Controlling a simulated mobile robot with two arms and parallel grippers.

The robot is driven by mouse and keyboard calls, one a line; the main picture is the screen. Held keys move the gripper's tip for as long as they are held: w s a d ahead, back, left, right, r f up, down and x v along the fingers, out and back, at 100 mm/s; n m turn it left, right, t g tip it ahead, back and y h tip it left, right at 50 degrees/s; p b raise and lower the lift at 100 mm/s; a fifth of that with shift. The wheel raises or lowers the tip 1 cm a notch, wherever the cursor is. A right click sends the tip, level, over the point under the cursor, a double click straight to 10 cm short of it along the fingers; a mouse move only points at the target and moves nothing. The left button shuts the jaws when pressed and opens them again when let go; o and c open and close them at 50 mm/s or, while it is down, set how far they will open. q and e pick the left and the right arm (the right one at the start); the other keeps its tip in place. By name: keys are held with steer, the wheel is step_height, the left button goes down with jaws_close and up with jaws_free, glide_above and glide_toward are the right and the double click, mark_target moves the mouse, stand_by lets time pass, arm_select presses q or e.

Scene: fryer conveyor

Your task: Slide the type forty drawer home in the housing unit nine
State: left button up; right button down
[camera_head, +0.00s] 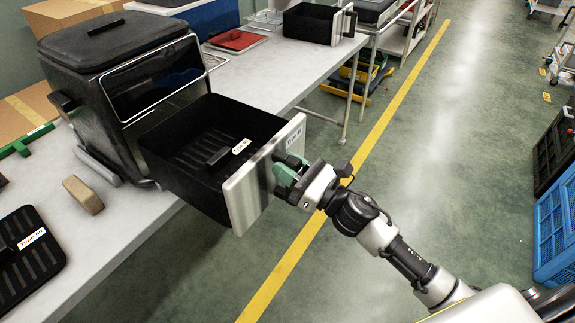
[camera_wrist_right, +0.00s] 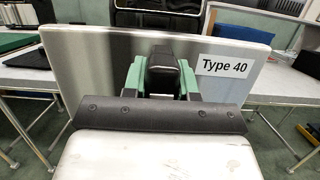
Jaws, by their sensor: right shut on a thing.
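The type forty drawer (camera_head: 247,187) is a black basket with a brushed silver front panel. Its "Type 40" label also shows on the panel in the right wrist view (camera_wrist_right: 228,65). The drawer sits at the front of the black housing unit (camera_head: 120,72), its rear end close to the opening, and most of it sticks out past the table edge. How far its rear reaches inside is hard to tell. My right gripper (camera_head: 287,172) is shut on the dark handle (camera_wrist_right: 159,70) at the middle of the front panel. My left gripper is not in view.
The grey table (camera_head: 270,75) runs along the left. A tan block (camera_head: 83,195) and a black labelled plate (camera_head: 28,257) lie near the housing. Another black drawer (camera_head: 308,24) and a red tray (camera_head: 237,40) stand farther back. Blue crates (camera_head: 553,230) are at right; the floor between is clear.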

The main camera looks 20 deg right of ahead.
steer(key=shift+w+a+r, duration=0.1)
steer(key=shift+r, duration=0.05)
steer(key=shift+w+a, duration=0.85)
steer(key=shift+w, duration=0.25)
steer(key=shift+w+a, duration=0.85)
steer(key=shift+w, duration=0.25)
steer(key=shift+w+a+b, duration=0.4)
steer(key=shift+w+a, duration=0.45)
steer(key=shift+w, duration=0.2)
steer(key=shift+w+a+b, duration=0.4)
steer(key=shift+w+a, duration=0.4)
steer(key=shift+w, duration=0.25)
steer(key=w+a+b, duration=0.5)
steer(key=w+a, duration=0.1)
steer(key=w, duration=0.2)
steer(key=shift+w+a, duration=0.35)
steer(key=shift+a, duration=0.05)
stand_by(1.2)
steer(key=shift+f+b, duration=0.45)
steer(key=shift+b, duration=0.25)
stand_by(0.4)
